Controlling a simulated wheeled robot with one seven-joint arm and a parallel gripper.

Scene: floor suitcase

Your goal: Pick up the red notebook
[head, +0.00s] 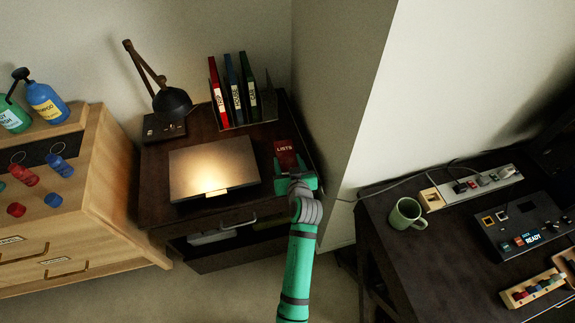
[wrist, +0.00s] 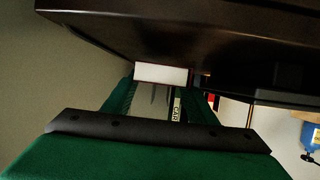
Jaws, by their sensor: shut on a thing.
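The red notebook (head: 286,151), with the word LISTS on its cover, is at the right side of the dark desk. My gripper (head: 293,174) reaches it from the front and is shut on its near end. In the wrist view the notebook's white page edge (wrist: 161,74) shows between the two green fingers. It lies close against the dark desk surface (wrist: 190,40), which fills the top of that view. I cannot tell whether there is a gap between the notebook and the desk.
A closed laptop-like panel (head: 214,168) lies left of the notebook. Upright binders (head: 234,90) stand behind, beside a black lamp (head: 172,102). A wall (head: 345,110) rises close on the right. A mug (head: 406,214) stands on the other desk.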

